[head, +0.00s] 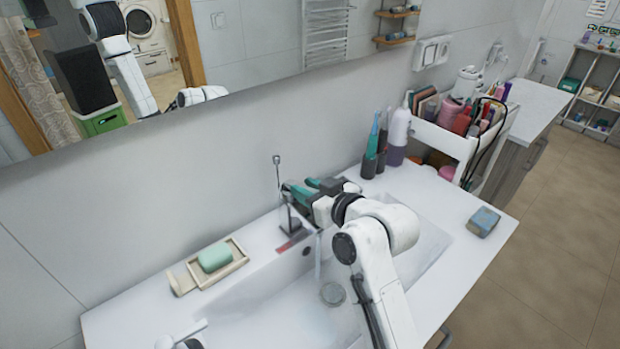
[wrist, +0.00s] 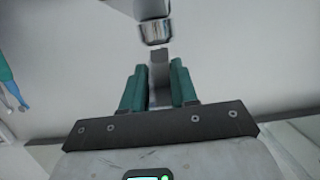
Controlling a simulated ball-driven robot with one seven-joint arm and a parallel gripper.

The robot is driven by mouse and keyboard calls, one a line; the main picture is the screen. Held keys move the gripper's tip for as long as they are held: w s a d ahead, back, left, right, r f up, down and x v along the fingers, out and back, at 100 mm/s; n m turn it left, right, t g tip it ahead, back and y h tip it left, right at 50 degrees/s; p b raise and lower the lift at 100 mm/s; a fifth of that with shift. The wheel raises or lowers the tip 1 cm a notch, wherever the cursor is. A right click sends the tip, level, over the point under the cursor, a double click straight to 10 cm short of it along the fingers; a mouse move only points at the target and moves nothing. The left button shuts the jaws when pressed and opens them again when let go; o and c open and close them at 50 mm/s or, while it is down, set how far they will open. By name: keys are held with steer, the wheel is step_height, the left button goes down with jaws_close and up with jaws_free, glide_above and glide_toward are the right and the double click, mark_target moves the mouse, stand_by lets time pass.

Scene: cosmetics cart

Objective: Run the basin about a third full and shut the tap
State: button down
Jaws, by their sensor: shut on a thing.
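The white basin (head: 262,297) is sunk in the counter, with a round drain (head: 333,294) at its bottom. The tap (head: 290,225) stands at the basin's back edge, partly behind my gripper. A thin pale stream of water (head: 318,258) seems to fall from it into the basin; the water level is hard to tell. My gripper (head: 289,191) reaches in from the right at the tap. In the wrist view my gripper (wrist: 160,78) has its teal fingers shut on the grey tap lever (wrist: 159,64), below a chrome-ended part of the tap (wrist: 155,31).
A green soap bar (head: 215,257) sits on a beige dish (head: 238,263) to the left. Bottles (head: 398,138) stand behind my arm, beside a white cart (head: 440,138) of cosmetics. A mirror hangs on the back wall.

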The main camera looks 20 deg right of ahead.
steer(key=shift+w+r+g+p, duration=0.15)
steer(key=shift+r+g+p, duration=0.15)
steer(key=shift+r+p, duration=0.45)
steer(key=shift+f+p, duration=0.2)
steer(key=shift+p, duration=0.35)
steer(key=shift+f, duration=0.1)
steer(key=c, duration=0.9)
jaws_free()
steer(key=b+v, duration=0.1)
steer(key=v, duration=0.4)
steer(key=b+v, duration=0.1)
steer(key=v, duration=0.4)
steer(key=shift+s+d+r, duration=0.15)
steer(key=shift+s+r, duration=0.05)
steer(key=shift+r, duration=0.15)
